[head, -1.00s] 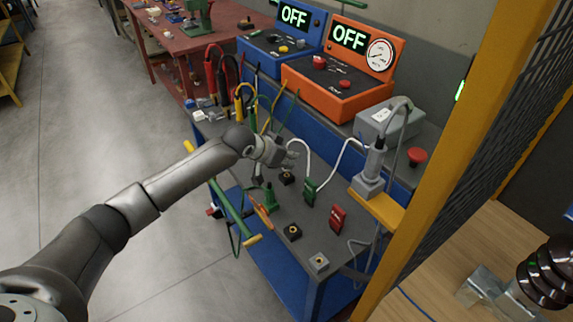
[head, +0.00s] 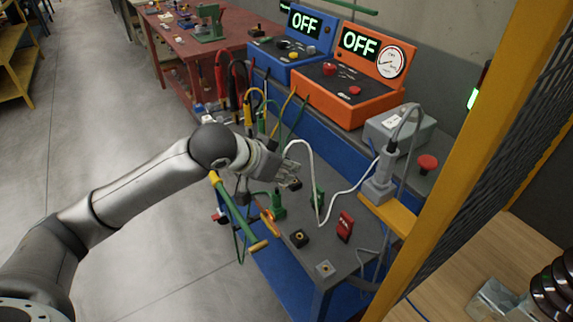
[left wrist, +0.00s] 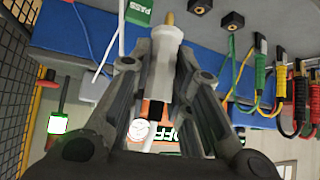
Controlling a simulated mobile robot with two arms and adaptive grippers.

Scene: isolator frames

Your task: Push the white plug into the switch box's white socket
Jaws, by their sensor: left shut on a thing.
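My left gripper (head: 289,178) is low over the grey bench top (head: 335,245), beside a green tag (head: 318,198). In the left wrist view, its fingers (left wrist: 166,75) are shut on the white plug (left wrist: 163,52), whose gold tip points away from my palm. The plug is hard to make out in the head view. A white cable (head: 305,148) arcs from the gripper area to the right. A pale square block with a hole (head: 324,268) sits at the bench's front corner; I cannot tell whether it is the white socket. My right gripper is not in view.
Black blocks with gold holes (head: 299,239), a red tag (head: 345,226) and a green post (head: 278,205) stand on the bench. A grey box (head: 399,126), a red button (head: 428,163) and an orange "OFF" unit (head: 345,95) are behind. A yellow post (head: 490,120) stands right.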

